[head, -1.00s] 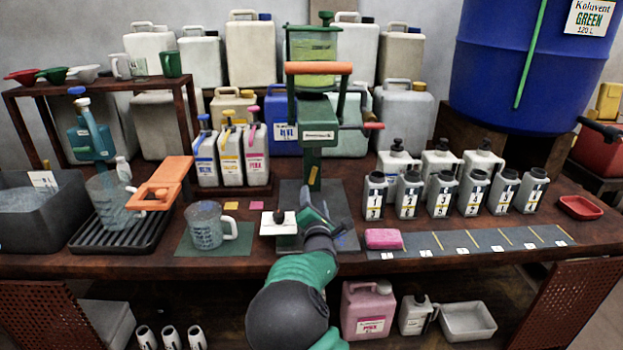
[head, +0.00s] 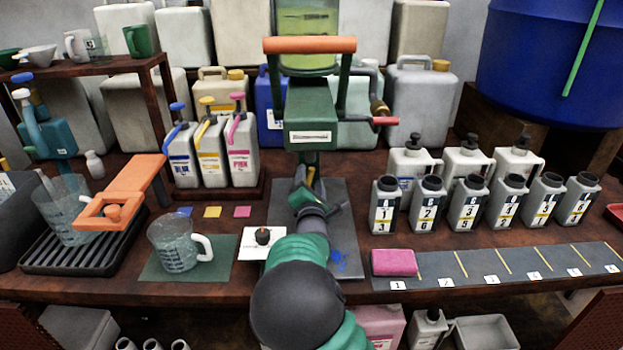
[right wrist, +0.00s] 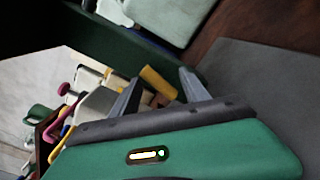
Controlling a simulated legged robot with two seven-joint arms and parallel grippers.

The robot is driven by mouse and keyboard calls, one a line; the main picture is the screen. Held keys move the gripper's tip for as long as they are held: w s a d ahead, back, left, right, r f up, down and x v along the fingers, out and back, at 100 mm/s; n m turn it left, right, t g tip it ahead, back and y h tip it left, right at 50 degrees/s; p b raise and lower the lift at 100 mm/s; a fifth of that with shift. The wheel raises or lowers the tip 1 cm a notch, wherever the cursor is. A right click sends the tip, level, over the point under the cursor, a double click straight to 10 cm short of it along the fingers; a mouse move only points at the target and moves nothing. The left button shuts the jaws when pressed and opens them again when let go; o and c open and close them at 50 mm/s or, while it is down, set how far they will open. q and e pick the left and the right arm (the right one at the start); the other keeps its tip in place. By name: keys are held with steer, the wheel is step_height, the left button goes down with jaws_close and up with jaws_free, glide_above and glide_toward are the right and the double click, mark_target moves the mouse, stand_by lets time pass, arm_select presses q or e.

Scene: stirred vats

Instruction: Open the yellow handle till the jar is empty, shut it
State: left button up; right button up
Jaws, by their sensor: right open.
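A green stand (head: 315,128) carries a clear jar (head: 307,22) holding yellow-green liquid; its top is cut off by the head view. An orange bar (head: 310,45) crosses in front of the jar. A small yellow handle (head: 311,176) shows below the stand's green box, and in the right wrist view (right wrist: 158,82). My right gripper (head: 309,190) is open in front of the stand's post. In the right wrist view its two fingers (right wrist: 160,88) are spread, with the yellow handle seen between their tips. I cannot tell whether they touch it. My left gripper is out of view.
A red-tipped lever (head: 385,121) sticks out right of the stand. A measuring jug (head: 175,246) stands on a green mat left of my arm. Bottles (head: 470,203) stand to the right, and a pink sponge (head: 394,262) lies near the front edge.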

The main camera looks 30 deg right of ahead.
steer(key=shift+a+r, duration=0.1)
steer(key=shift+a, duration=0.15)
steer(key=shift+c, duration=0.6)
steer(key=shift+a, duration=0.1)
steer(key=shift+c, duration=2.6)
steer(key=shift+d, duration=0.4)
jaws_close()
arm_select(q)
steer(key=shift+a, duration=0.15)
arm_select(e)
steer(key=shift+a, duration=0.1)
